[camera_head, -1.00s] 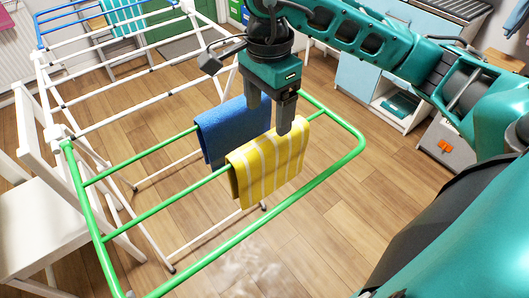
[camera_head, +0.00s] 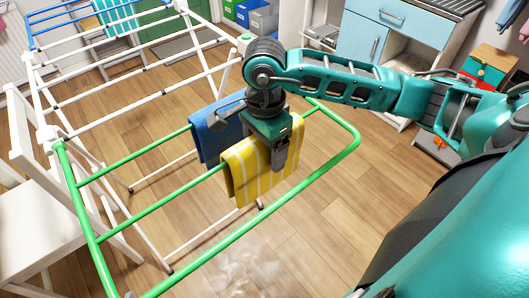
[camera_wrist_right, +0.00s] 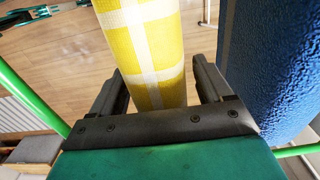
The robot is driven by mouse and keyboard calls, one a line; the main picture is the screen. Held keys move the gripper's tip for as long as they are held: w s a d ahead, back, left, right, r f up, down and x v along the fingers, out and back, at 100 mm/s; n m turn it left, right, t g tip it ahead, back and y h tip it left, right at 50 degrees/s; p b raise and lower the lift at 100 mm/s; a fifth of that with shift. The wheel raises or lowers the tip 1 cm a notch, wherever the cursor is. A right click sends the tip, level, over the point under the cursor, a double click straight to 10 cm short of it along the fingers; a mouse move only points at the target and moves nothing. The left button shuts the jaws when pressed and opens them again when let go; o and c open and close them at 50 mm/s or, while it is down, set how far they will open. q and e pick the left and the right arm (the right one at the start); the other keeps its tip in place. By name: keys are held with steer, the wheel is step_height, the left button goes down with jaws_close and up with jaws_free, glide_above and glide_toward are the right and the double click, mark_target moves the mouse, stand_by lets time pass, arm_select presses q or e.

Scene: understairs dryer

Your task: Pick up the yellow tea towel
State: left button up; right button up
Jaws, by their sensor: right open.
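The yellow tea towel (camera_head: 247,172), with white stripes, hangs folded over a green rail of the drying rack. In the right wrist view the towel (camera_wrist_right: 150,45) hangs between the two fingers of my right gripper (camera_wrist_right: 160,85), which is open, with a gap beside the towel. In the head view my right gripper (camera_head: 276,158) points down at the towel; one finger shows in front of it and the other is hidden. My left gripper is not in view.
A blue towel (camera_head: 213,130) hangs on the neighbouring rail, and in the wrist view the blue towel (camera_wrist_right: 275,60) is close to the right finger. The green rack frame (camera_head: 335,165) surrounds the towels. A white chair (camera_head: 40,220) stands at the left.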

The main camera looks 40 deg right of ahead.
steer(key=shift+c, duration=0.2)
steer(key=c, duration=1)
steer(key=shift+c, duration=0.2)
step_height(320, 180, up, 20)
steer(key=p, duration=0.3)
